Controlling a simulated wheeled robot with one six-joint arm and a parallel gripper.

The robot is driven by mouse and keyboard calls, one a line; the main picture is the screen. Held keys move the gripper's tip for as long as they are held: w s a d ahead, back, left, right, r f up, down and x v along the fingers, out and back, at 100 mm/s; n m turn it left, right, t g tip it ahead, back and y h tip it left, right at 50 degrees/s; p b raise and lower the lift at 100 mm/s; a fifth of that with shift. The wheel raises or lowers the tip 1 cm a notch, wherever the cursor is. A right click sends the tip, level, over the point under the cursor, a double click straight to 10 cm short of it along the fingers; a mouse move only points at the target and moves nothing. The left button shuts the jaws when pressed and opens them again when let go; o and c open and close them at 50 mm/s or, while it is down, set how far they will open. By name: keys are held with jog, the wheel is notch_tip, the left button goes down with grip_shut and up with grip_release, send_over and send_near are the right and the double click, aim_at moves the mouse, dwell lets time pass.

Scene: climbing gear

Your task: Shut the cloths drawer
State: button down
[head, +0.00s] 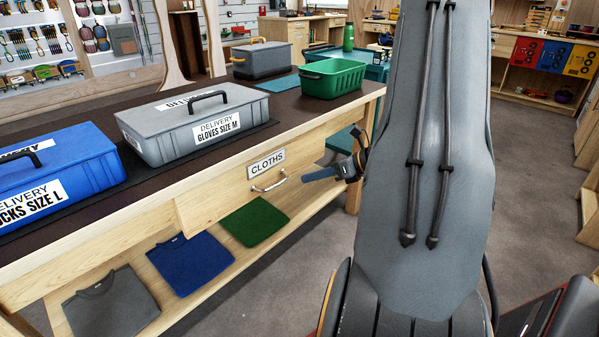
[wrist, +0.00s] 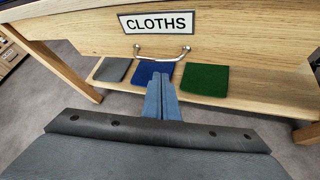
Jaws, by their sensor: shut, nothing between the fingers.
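The cloths drawer (head: 225,198) is in the wooden bench's front in the head view. It bears a white CLOTHS label (head: 266,163) and a metal bar handle (head: 268,185). Its left edge appears to stand out a little from the bench front, so it looks partly open; the inside is hidden. The wrist view shows the label (wrist: 158,21) and handle (wrist: 162,55) ahead. My gripper (head: 305,178) is right of the handle in the head view, apart from it. In the wrist view my gripper's blue fingers (wrist: 162,84) are together and empty, just below the handle.
Folded grey (head: 110,305), blue (head: 190,262) and green (head: 255,221) garments lie on the lower shelf. On the bench top (head: 290,108) stand a blue delivery box (head: 60,180), a grey gloves box (head: 190,125) and a green basket (head: 333,78). Open floor lies right of the bench.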

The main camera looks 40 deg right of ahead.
jog(key=s+d+f+t+h+b, duration=0.1)
jog(key=d+t+h+b, duration=0.1)
jog(key=d+t+b, duration=0.65)
jog(key=h+b, duration=0.1)
jog(key=b, duration=0.4)
send_near(295, 152)
jog(key=shift+g, duration=0.45)
jog(key=x, duration=0.6)
jog(key=shift+w+r, duration=0.2)
jog(key=x, duration=0.3)
jog(key=shift+w+a, duration=0.15)
jog(key=shift+w, duration=0.1)
jog(key=shift+w+r, duration=0.15)
jog(key=shift+w, duration=0.25)
